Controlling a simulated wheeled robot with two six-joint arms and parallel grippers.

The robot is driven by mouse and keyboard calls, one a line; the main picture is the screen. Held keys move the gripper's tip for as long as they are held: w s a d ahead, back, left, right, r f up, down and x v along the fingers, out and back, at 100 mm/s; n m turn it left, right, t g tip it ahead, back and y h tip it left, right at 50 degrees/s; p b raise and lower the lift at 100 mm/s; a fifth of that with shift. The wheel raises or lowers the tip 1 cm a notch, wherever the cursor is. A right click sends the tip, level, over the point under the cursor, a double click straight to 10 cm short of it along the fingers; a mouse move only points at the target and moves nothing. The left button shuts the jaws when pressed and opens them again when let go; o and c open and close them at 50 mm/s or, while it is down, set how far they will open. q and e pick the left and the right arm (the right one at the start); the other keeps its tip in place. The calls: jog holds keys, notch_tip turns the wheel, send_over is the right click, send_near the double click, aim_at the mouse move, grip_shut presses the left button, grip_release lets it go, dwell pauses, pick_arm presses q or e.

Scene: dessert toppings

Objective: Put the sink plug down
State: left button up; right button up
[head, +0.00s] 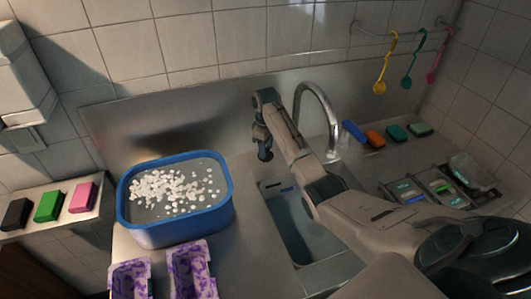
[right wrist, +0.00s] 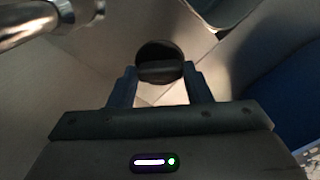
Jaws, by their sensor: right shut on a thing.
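My right gripper (head: 262,137) hangs pointing down behind the sink basin (head: 291,226), left of the tap. It is shut on the sink plug (right wrist: 160,61), a dark round piece with a raised bar across its top, held between the fingertips in the right wrist view. In the head view the plug (head: 265,155) is a small dark shape under the fingers. Its height above the surface below is hard to tell. My left gripper is not in view.
A curved metal tap (head: 330,110) stands right of the gripper; a blue tub (head: 180,233) with white floating pieces stands to its left. Sponges (head: 375,139) and a tray (head: 437,188) lie at right. Two purple-patterned containers (head: 193,270) stand in front.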

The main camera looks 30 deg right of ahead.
aim_at(269, 155)
jog(key=shift+w+f, duration=0.1)
jog(key=shift+w, duration=0.15)
jog(key=shift+f+p, duration=0.2)
jog(key=shift+p, duration=0.1)
notch_tip(269, 155, down, 2)
jog(key=shift+f+p, duration=0.1)
jog(key=shift+p, duration=0.55)
jog(key=shift+f, duration=0.45)
jog(key=shift+f, duration=0.15)
jog(key=o, duration=1)
